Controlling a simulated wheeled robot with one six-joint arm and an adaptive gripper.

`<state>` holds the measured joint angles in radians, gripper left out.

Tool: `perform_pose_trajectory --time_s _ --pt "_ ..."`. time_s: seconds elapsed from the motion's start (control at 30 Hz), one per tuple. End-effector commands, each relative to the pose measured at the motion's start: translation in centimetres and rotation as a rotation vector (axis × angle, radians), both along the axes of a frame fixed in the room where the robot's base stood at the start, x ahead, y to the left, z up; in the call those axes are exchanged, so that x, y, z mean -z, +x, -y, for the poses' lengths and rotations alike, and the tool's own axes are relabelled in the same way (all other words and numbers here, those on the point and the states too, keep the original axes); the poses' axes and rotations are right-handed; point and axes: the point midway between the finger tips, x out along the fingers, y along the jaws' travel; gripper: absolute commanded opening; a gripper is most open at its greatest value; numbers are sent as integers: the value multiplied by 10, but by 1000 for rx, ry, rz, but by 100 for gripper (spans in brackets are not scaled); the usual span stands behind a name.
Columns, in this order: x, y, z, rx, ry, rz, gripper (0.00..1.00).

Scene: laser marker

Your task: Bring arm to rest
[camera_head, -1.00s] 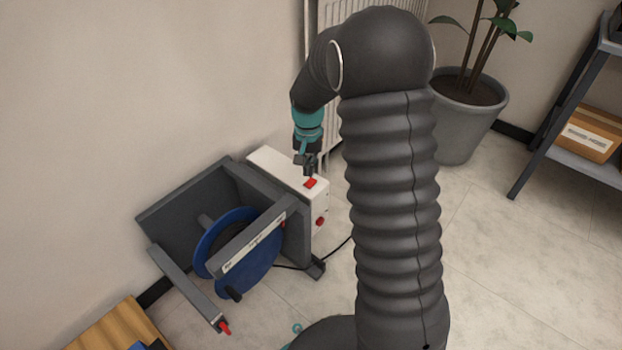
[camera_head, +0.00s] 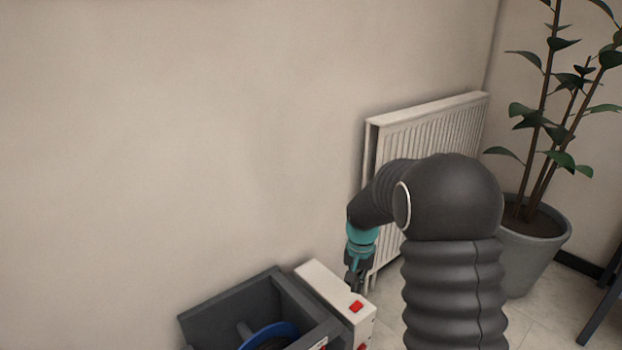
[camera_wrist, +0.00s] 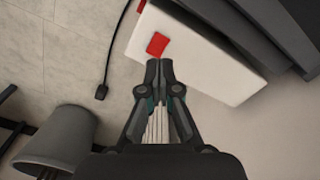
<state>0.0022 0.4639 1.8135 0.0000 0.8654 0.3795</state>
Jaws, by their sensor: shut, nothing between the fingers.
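My arm (camera_head: 452,205), in a dark ribbed sleeve, rises at the right of the head view and bends over to the left. My gripper (camera_head: 353,288) hangs down from its teal wrist, just above and beside the white box with a red button (camera_head: 356,306). In the wrist view my gripper (camera_wrist: 159,64) is shut with its fingertips together and nothing between them. The red button (camera_wrist: 157,44) shows just beyond the fingertips on the white box (camera_wrist: 195,62). I cannot tell whether the fingertips touch the box.
A grey machine frame with a blue disc (camera_head: 268,336) adjoins the white box. A radiator (camera_head: 430,125) stands against the wall behind my arm. A potted plant (camera_head: 530,250) is at the right. A black cable (camera_wrist: 112,50) lies on the floor.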

Motion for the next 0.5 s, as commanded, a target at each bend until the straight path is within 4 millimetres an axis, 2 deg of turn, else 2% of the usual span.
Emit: perform_pose_trajectory --time_s 0.07,0.13,0.2,0.37,0.5 --pt "6 -9 0 -51 0 -22 0" --pt "16 -30 0 -100 3 -64 0" --pt "6 -48 0 -142 5 -71 0" --pt "-21 -79 0 -203 6 -60 0" --pt "-50 -108 0 -249 4 -32 0"
